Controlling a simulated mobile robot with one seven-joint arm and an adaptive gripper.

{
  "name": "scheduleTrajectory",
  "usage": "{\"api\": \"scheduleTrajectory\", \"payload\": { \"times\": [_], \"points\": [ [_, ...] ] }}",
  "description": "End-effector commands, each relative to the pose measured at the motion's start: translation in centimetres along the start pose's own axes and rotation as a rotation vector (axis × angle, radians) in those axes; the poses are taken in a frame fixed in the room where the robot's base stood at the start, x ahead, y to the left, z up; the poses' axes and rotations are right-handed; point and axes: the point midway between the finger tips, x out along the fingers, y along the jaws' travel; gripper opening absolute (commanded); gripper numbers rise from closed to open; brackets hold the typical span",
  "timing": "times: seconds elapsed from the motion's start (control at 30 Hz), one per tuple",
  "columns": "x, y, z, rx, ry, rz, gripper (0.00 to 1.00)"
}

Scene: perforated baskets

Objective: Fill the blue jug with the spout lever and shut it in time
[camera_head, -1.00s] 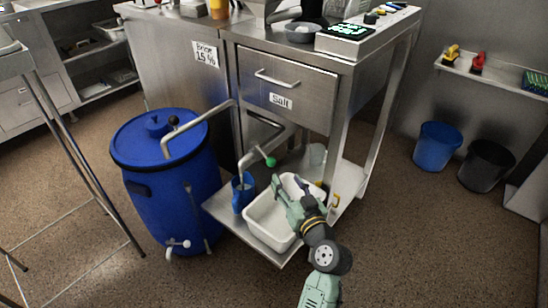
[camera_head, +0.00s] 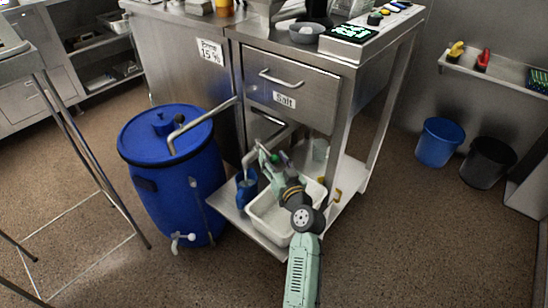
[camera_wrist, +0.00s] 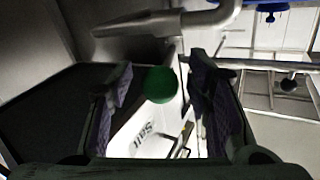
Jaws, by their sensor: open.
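The blue jug (camera_head: 246,190) stands on the low shelf under the end of the metal spout (camera_head: 249,158); how full it is cannot be told. The spout's lever has a green knob (camera_head: 283,157), partly hidden by my gripper (camera_head: 269,156) in the head view. In the wrist view, the green knob (camera_wrist: 161,85) shows between the two open, dark-padded fingers of my gripper (camera_wrist: 162,80). The spout pipe (camera_wrist: 165,22) runs just beyond the knob. The fingers appear clear of the knob on both sides.
A white tub (camera_head: 263,229) sits on the low shelf below my arm, right of the jug. A blue barrel (camera_head: 172,190) with a bent pipe stands to the left. The steel cabinet with the Salt drawer (camera_head: 290,92) rises behind.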

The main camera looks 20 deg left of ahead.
Motion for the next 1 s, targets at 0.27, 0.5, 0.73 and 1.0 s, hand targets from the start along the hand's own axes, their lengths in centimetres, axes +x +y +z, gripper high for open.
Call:
{"api": "scheduleTrajectory", "payload": {
  "times": [0.27, 0.5, 0.73, 1.0],
  "points": [
    [0.01, -0.02, 0.05, 0.0, 0.0, 0.0, 0.41],
    [0.0, -0.01, 0.04, 0.0, 0.0, 0.0, 0.25],
    [-0.01, -0.01, 0.04, 0.0, 0.0, 0.0, 0.1],
    [-0.01, -0.01, 0.05, 0.001, 0.0, 0.0, 0.0]
  ]
}}
